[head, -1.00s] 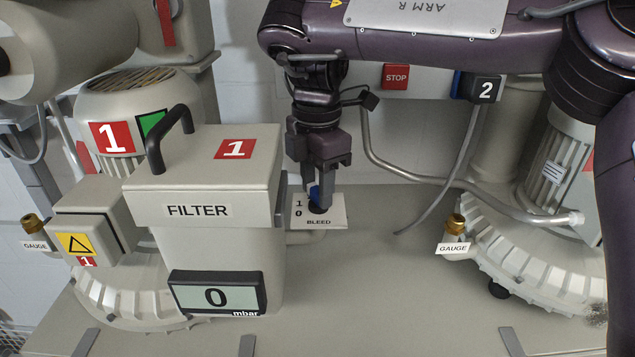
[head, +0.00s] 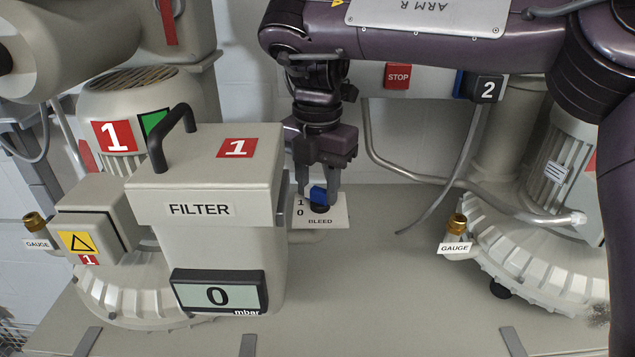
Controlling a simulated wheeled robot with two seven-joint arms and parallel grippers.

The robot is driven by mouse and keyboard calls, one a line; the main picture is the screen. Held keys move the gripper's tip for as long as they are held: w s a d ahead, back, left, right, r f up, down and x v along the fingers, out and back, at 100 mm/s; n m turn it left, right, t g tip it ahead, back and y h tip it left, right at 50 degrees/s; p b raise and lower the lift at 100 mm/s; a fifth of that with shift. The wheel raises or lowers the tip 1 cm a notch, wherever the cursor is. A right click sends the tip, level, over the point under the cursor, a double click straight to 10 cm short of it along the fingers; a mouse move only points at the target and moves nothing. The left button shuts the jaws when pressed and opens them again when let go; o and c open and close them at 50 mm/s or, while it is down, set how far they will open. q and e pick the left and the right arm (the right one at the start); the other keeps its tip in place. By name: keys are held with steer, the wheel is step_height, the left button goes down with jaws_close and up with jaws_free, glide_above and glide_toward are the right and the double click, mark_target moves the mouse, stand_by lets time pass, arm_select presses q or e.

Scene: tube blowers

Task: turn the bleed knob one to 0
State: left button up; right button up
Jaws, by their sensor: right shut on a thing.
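The bleed knob (head: 319,195) is a small blue knob on a dark round base. It stands on a white plate (head: 337,217) marked BLEED, with 1 above 0 at its left edge. My right gripper (head: 319,198) points down and is shut on the knob, one finger on each side. The knob's pointer direction is too small to tell. The filter box (head: 210,215) marked 1 stands just left of the plate. Its display (head: 218,295) reads 0 mbar. My left gripper is not in view.
Blower one (head: 135,110) stands behind the filter at the left. Blower two (head: 545,240) is at the right, with a gauge fitting (head: 456,228) beside it. A red STOP button (head: 397,75) is at the back. The bench in front of the plate is clear.

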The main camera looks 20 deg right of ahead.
mark_target(318, 188)
steer(key=o, duration=1)
step_height(318, 188, up, 8)
steer(key=shift+f, duration=0.25)
steer(key=shift+r, duration=0.15)
steer(key=shift+d, duration=0.1)
steer(key=shift+c, duration=0.3)
